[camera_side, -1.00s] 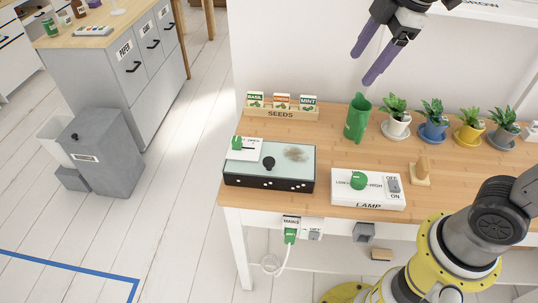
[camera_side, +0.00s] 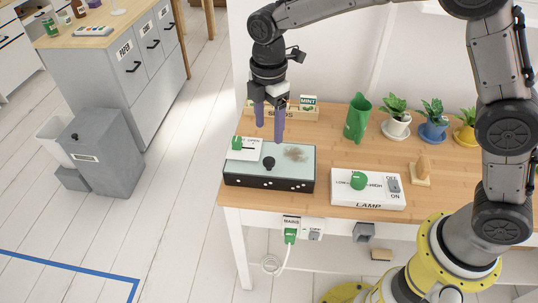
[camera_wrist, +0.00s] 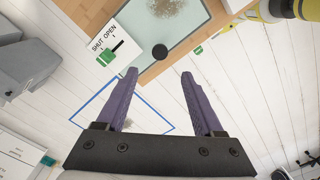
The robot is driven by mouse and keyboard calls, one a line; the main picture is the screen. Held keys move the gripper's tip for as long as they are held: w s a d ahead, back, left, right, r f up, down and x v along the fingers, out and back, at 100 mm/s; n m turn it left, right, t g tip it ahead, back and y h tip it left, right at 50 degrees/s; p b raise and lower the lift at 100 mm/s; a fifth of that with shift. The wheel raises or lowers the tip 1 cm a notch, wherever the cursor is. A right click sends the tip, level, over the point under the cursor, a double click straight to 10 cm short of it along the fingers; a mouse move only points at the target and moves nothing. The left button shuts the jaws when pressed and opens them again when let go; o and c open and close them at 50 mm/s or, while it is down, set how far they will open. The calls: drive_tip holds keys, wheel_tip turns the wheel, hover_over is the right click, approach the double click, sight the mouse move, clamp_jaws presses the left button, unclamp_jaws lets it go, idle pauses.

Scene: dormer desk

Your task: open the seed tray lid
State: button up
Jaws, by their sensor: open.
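The seed tray (camera_side: 265,182) is a dark box with a pale, see-through lid (camera_side: 292,167) and sits at the left front of the desk. A black knob (camera_side: 268,163) stands on the lid; it also shows in the wrist view (camera_wrist: 159,52). A white plate marked SHUT and OPEN (camera_side: 243,154) with a green slider (camera_wrist: 106,57) is at the tray's left end. The slider is on the SHUT side. My gripper (camera_side: 269,134) is open and empty above the tray, with its purple fingers pointing down. In the wrist view the fingertips (camera_wrist: 160,73) frame the area just below the knob.
A seed packet rack (camera_side: 300,114) stands behind the tray, partly hidden by my gripper. A green watering can (camera_side: 357,119) and potted plants (camera_side: 397,117) are to its right. A white lamp panel (camera_side: 367,189) lies right of the tray, and a wooden block (camera_side: 420,172) beyond it.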

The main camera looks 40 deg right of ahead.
sight(269, 160)
wheel_tip(269, 160, down, 10)
drive_tip(key=shift+f, duration=0.2)
drive_tip(key=shift+c, duration=0.3)
clamp_jaws()
idle(1.3)
